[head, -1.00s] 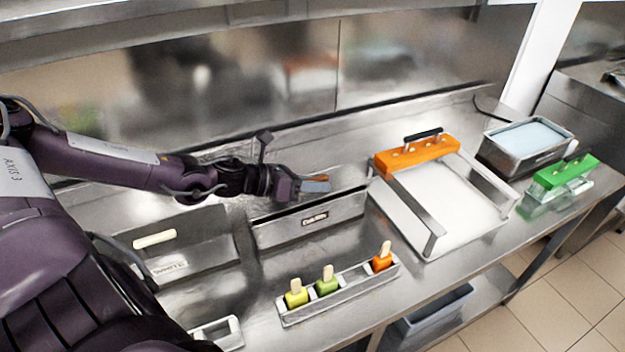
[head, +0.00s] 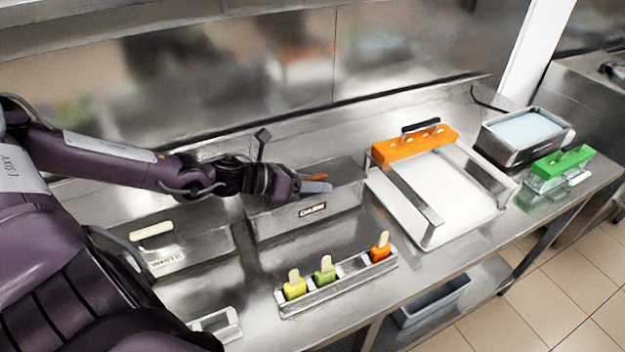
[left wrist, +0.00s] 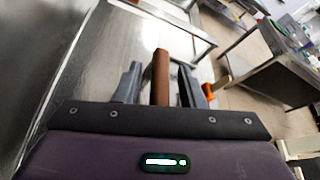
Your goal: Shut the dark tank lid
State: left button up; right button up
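The dark tank (head: 338,204) is a steel box with a small dark label, left of the middle of the head view. Its grey lid (head: 345,172) lies flat, or nearly flat, over the top; no dark gap shows along the front rim. The lid's brown handle (head: 314,177) also shows in the left wrist view (left wrist: 161,78). My left gripper (head: 316,182) is at the lid, with its blue-grey fingers on either side of the handle. In the left wrist view the fingers stand apart, with space beside the handle. My arm hides the lid's left part. My right gripper is out of view.
The white tank (head: 185,250) with a cream handle stands to the left. In front is a steel rack (head: 335,287) with several ice pops. To the right are a white tray (head: 440,200) with an orange holder (head: 414,143), a blue-filled tub (head: 522,140) and a green mold (head: 562,165).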

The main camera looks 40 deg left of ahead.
pick_arm(q)
jog(key=shift+s+f, duration=0.1)
jog(key=shift+f, duration=0.05)
jog(key=shift+s+a, duration=0.1)
jog(key=shift+a, duration=0.15)
jog(key=v, duration=0.7)
jog(key=shift+s+d+r+b, duration=0.1)
jog(key=shift+r+b, duration=0.2)
jog(key=shift+b, duration=0.05)
